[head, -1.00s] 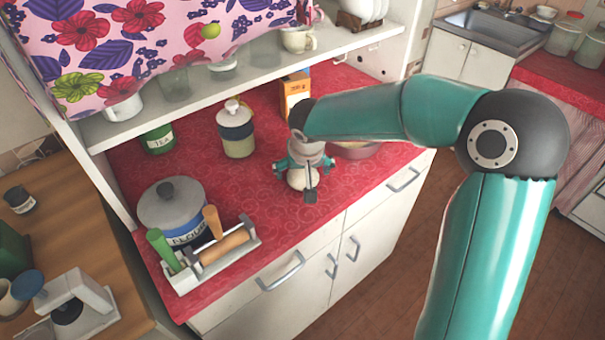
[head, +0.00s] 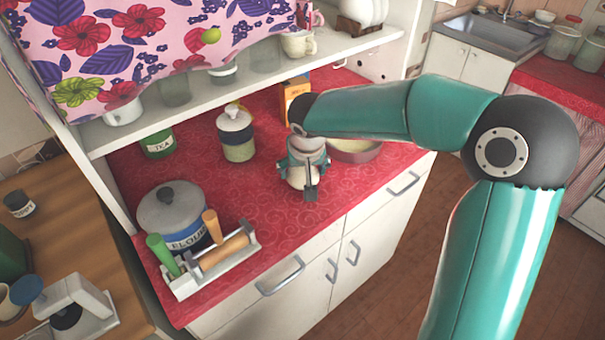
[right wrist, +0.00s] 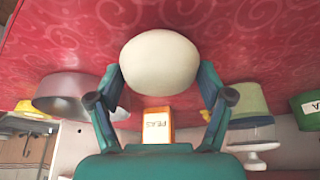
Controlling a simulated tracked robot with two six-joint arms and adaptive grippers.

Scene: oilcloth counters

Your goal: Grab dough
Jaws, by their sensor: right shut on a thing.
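The dough is a smooth pale ball (right wrist: 158,65) held between the two teal fingers of my right gripper (right wrist: 158,95) in the right wrist view. In the head view the dough (head: 297,178) shows as a pale patch partly hidden by the fingers. My right gripper (head: 302,182) points down over the red counter (head: 270,210), near its front edge, and is shut on the dough. I cannot tell whether the dough touches the counter. My left gripper is not in view.
A lidded jar (head: 237,138), a flour pot (head: 172,212) and a rolling pin rack (head: 222,262) stand to the left. A shelf (head: 245,80) overhangs the back.

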